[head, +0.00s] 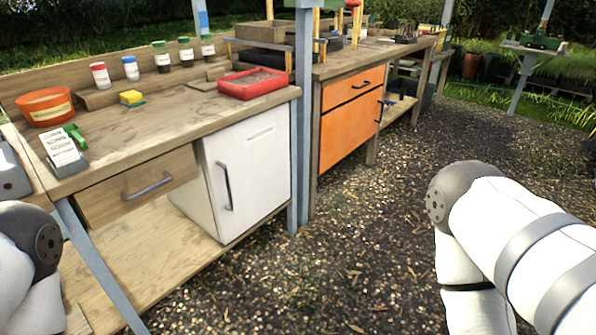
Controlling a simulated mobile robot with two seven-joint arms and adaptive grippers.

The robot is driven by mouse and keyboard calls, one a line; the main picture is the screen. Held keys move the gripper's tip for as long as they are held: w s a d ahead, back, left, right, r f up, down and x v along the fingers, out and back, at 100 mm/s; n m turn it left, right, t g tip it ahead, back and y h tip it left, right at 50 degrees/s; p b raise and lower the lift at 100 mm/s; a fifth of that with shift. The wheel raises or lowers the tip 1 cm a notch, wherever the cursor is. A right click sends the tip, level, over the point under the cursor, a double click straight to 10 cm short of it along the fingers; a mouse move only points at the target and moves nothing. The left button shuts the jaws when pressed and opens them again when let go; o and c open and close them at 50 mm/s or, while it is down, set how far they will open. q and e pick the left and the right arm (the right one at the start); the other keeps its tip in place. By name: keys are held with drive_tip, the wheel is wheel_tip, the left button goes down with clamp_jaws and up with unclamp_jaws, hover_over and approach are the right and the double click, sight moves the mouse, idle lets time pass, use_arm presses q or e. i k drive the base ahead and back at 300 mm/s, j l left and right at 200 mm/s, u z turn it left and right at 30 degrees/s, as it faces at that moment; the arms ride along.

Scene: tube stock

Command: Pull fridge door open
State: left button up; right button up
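A small white fridge (258,165) stands under the wooden workbench, on the bench's lower shelf. Its door is closed. A dark vertical handle (225,186) is on the left side of the door front. Parts of my two arms show at the lower left and lower right edges. Neither of my grippers is in view, so I cannot see what they do.
A wooden drawer (138,187) with a grey handle is left of the fridge. A blue-grey post (298,120) stands just right of the fridge. An orange cabinet (350,115) is beyond it. The bench top holds a red tray (253,84) and several jars. The gravel floor in front is clear.

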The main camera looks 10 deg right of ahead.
sight(246, 162)
drive_tip(key=i+l+z, duration=0.15)
drive_tip(key=i+l, duration=0.2)
drive_tip(key=i, duration=0.15)
drive_tip(key=i+l+z, duration=0.15)
drive_tip(key=i+l, duration=0.2)
drive_tip(key=i, duration=0.2)
